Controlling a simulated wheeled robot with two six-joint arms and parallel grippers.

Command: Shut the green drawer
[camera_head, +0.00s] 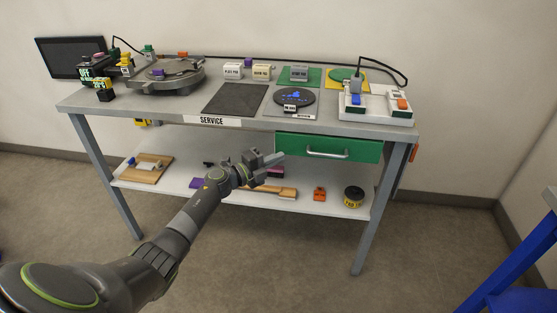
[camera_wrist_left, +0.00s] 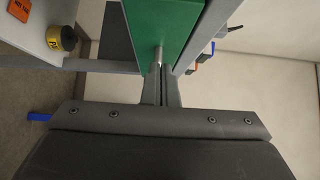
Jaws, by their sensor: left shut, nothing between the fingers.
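The green drawer (camera_head: 290,144) sits under the right part of the workbench top, with a pale bar handle (camera_head: 328,154) across its front. It looks close to the bench's front edge; I cannot tell how wide any gap is. My left gripper (camera_head: 279,157) is shut and empty, its fingertips at the left end of the drawer front. In the left wrist view the shut fingers (camera_wrist_left: 162,72) point at the green drawer front (camera_wrist_left: 150,22), close to the handle (camera_wrist_left: 158,53). Whether they touch cannot be told. My right gripper is not in view.
The workbench top (camera_head: 180,107) holds a turntable-like device (camera_head: 165,75), a dark mat (camera_head: 235,98) and a white switch box (camera_head: 375,103). The lower shelf (camera_head: 330,205) carries a black-and-yellow roll (camera_head: 354,196) and an orange block (camera_head: 319,194). Floor before the bench is clear at right.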

